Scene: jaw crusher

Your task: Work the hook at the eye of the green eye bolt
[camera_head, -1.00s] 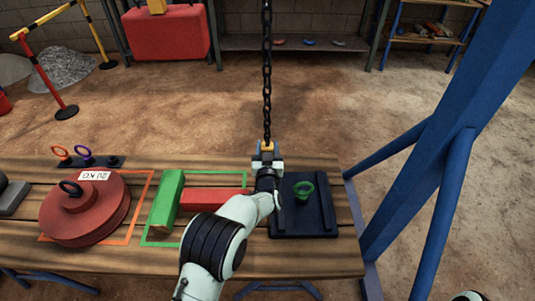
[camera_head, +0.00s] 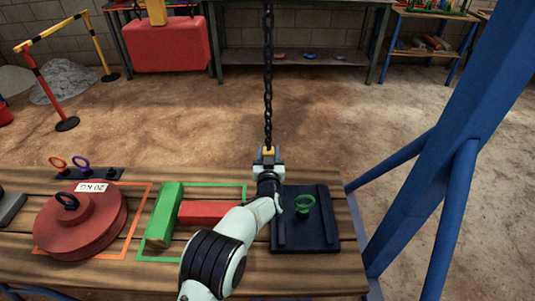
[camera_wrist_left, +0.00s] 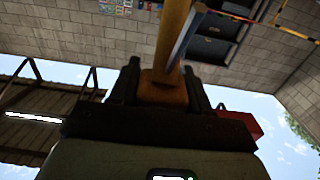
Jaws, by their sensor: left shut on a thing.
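The green eye bolt (camera_head: 305,209) stands upright on a dark plate (camera_head: 320,238) at the right of the wooden table, its eye facing up. A black chain (camera_head: 268,90) hangs from above to a yellow hook piece (camera_head: 268,151). My left gripper (camera_head: 268,157) is shut on this yellow piece, just left of and beyond the eye bolt in the head view. The left wrist view shows the yellow-orange piece (camera_wrist_left: 163,88) between the two dark fingers. The gripper and arm hide the hook's lower part, so I cannot tell whether it touches the eye. My right gripper is out of view.
A red disc weight (camera_head: 80,230), a green block (camera_head: 164,214) and a red block (camera_head: 205,212) lie left on the table. Orange and purple eye bolts stand on a small rack (camera_head: 105,174). A blue post (camera_head: 470,120) with braces rises at the right.

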